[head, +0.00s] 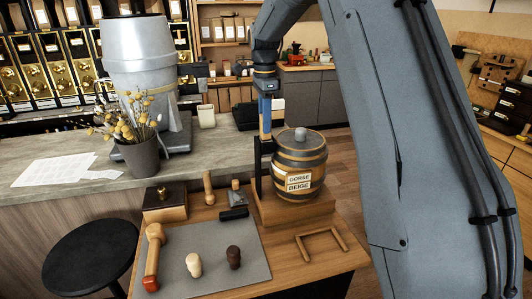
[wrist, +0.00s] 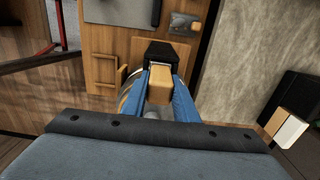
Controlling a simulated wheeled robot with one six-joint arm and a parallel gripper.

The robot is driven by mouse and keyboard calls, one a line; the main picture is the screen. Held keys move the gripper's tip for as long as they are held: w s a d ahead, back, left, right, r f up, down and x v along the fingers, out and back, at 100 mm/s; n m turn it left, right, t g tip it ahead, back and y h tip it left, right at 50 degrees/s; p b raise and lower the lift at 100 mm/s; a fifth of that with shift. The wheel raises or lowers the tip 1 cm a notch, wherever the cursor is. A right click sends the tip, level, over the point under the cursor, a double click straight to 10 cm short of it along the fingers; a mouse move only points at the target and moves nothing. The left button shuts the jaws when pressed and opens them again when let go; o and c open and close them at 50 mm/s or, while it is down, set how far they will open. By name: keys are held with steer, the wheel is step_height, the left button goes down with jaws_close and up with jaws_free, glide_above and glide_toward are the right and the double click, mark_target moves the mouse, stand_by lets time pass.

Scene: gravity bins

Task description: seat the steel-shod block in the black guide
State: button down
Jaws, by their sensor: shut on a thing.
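My gripper (head: 265,112) is upright behind the left side of the barrel, its blue fingers pointing down. In the wrist view it is shut on a wooden block (wrist: 158,84), held between the blue fingers. I cannot see a steel shoe on its lower end. The black guide (head: 259,178) is an upright black piece at the barrel's left, on the wooden base. In the wrist view the guide's black top (wrist: 160,48) is right beside the block's far end. I cannot tell whether the block's end is inside it.
A banded barrel (head: 300,160) labelled GORSE BEIGE stands on a wooden base (head: 292,212). On the table are a grey mat (head: 212,262) with a mallet (head: 153,255) and two small pegs, a wooden box (head: 165,205), small tools and a wooden bracket (head: 322,243). A stone counter (head: 100,180) lies behind.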

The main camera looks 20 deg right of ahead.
steer(key=c, duration=1.3)
jaws_free()
steer(key=shift+c, duration=0.2)
steer(key=shift+r+b, duration=1.4)
steer(key=shift+r, duration=2.5)
